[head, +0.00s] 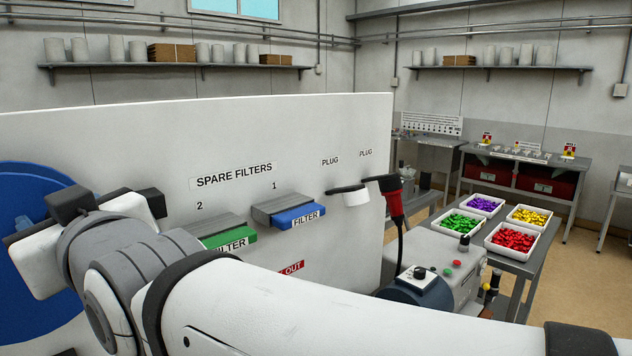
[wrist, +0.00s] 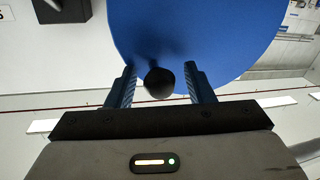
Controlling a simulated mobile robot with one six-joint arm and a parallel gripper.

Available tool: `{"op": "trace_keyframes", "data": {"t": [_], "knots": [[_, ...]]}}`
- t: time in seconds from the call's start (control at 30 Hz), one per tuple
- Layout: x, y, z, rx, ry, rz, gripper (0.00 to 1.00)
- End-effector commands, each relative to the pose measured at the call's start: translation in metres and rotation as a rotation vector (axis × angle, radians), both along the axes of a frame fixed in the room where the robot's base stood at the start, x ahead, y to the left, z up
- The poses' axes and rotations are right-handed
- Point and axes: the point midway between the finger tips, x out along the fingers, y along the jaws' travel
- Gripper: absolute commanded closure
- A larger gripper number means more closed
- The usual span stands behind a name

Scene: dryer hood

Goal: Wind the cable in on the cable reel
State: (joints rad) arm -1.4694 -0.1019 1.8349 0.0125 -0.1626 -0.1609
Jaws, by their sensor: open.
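The cable reel is a large blue disc (head: 35,290) at the left edge of the head view, partly hidden by my arm. It fills the top of the wrist view (wrist: 195,35). A round black knob (wrist: 159,83), apparently the crank handle, stands near the disc's edge. My gripper (wrist: 160,88) is open, with one finger on each side of the knob and a visible gap to both. In the head view my gripper (head: 45,225) is in front of the disc, its fingers mostly hidden. I cannot identify the reel's cable.
A white panel (head: 330,130) bears a green filter (head: 230,239), a blue filter (head: 300,215) and a red plug (head: 393,198) with a black cable hanging down. A grey machine (head: 440,278) and a table with trays of coloured pieces (head: 513,239) are at right.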

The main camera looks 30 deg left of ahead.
Motion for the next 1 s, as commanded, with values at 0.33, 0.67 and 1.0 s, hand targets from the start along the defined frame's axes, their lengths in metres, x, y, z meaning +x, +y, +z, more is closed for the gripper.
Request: {"op": "trace_keyframes", "data": {"t": [0.33,0.67,1.0], "knots": [[0.0005,0.0003,-0.0002,0.0,0.0,-0.001,0.62],[0.0008,0.0,-0.0003,-0.001,0.0,-0.001,0.89],[0.0011,-0.0001,-0.0004,-0.001,0.0,-0.002,1.0]]}}
